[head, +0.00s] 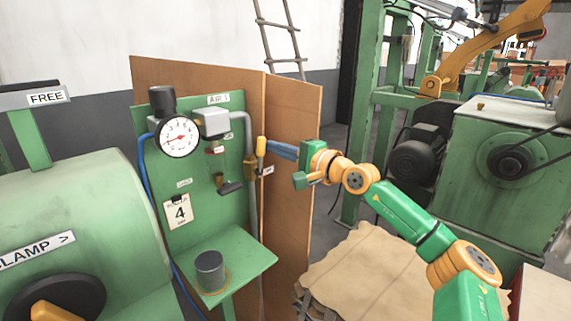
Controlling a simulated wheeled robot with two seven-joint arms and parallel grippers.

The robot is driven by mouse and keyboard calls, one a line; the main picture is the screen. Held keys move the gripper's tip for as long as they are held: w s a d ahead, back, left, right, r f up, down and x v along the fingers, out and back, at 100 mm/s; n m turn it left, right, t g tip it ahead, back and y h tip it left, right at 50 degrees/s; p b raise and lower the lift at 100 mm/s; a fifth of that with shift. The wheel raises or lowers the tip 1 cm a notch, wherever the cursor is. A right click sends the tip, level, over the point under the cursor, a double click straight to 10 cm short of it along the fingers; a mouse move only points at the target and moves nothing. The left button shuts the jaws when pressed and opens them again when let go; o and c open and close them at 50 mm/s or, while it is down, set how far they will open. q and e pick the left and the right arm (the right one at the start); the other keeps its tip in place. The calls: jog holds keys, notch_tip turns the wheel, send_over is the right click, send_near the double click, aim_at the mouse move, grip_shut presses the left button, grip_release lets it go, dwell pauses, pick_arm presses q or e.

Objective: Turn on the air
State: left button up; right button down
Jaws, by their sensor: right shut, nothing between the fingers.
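The green air panel (205,190) stands left of centre and bears a label reading AIR 1 (219,99). A grey pipe (246,130) runs down its right side to a brass valve (250,169). A yellow handle (261,146) stands upright by the valve. A round white pressure gauge (178,136) with a red needle is at the panel's upper left. My right gripper (271,144) comes in from the right. Its blue fingers are shut and empty, with their tips close beside the yellow handle; I cannot tell whether they touch. My left gripper is out of view.
A brown board (291,180) stands behind the panel. A grey cup-like cylinder (209,270) sits on the panel's green shelf (240,262). A green machine (75,220) fills the left. Brown sheeting (365,270) covers a low stack below my right arm. A motor (417,158) is farther right.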

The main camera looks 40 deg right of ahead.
jog(key=shift+a+n, duration=0.25)
jog(key=shift+n, duration=0.25)
jog(key=shift+a+r, duration=0.1)
dwell(0.3)
